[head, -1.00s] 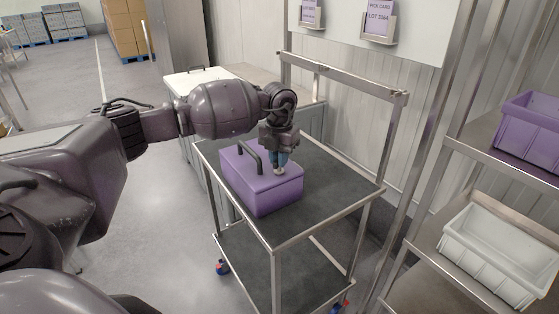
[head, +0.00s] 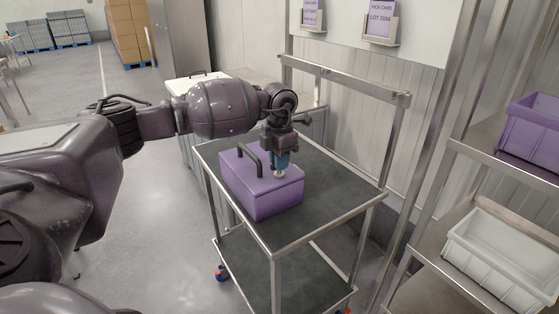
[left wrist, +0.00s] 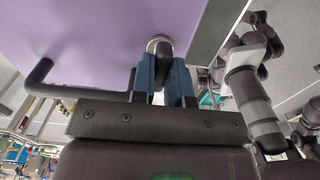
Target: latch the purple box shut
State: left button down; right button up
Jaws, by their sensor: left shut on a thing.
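The purple box (head: 262,194) sits on the upper shelf of a metal cart, its lid down. A black bar handle (head: 250,160) stands on the lid; it also shows at the left of the left wrist view (left wrist: 38,76). My left gripper (head: 281,168) points down at the lid, right of the handle. Its blue fingers are shut on a small dark latch knob (left wrist: 164,50) with a pale round base (head: 279,175) on the lid. The fingers hide part of the knob, and I cannot tell its exact angle. My right gripper is not seen in the head view.
The cart's dark shelf (head: 325,190) is clear right of the box. A raised metal rail (head: 345,77) runs along its back. A shelf rack at right holds a white bin (head: 500,258) and a purple bin (head: 535,130). A white-topped unit (head: 196,84) stands behind.

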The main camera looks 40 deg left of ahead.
pick_arm(q)
jog(key=c, duration=1.1)
grip_release()
notch_tip(320, 180, up, 11)
jog(key=shift+f, duration=0.1)
